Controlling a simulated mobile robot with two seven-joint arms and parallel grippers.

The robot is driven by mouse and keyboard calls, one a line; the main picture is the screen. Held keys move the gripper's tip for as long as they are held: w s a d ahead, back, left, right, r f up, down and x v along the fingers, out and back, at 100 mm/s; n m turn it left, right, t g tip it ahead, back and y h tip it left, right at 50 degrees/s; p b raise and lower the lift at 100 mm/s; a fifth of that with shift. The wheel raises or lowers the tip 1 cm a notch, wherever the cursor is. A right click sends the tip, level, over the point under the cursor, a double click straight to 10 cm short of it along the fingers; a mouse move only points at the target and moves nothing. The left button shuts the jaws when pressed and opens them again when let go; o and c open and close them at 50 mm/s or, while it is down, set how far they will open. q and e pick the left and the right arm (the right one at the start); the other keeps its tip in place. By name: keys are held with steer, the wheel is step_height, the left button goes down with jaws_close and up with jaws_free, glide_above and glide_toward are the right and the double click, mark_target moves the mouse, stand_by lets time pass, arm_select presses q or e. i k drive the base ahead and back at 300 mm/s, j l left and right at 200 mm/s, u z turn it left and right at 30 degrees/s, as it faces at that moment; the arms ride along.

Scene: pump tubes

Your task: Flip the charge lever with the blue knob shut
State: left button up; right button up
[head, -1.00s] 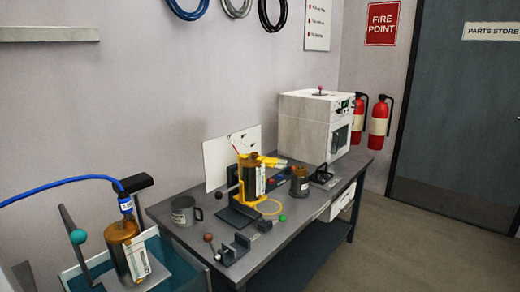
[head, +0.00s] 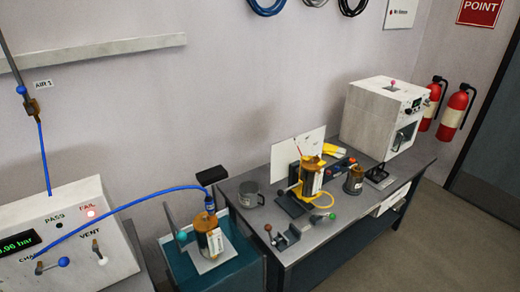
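The charge lever with the blue knob (head: 63,262) is on the front of a white test box (head: 119,262) at the lower left. It points to the right, roughly level, from its pivot below the partly covered "CHA" label. The red FAIL lamp (head: 90,212) looks lit; the PASS lamp (head: 58,225) is dark. Neither of my grippers is in view.
A blue hose (head: 130,203) arches from the box to an amber canister (head: 208,238) in a teal tray (head: 258,266). It passes just above the charge lever. A wall valve labelled AIR 1 (head: 42,84) feeds another blue line. A grey workbench (head: 330,235) stands to the right.

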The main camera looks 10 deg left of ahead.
mark_target(64, 262)
steer(key=u, duration=0.75)
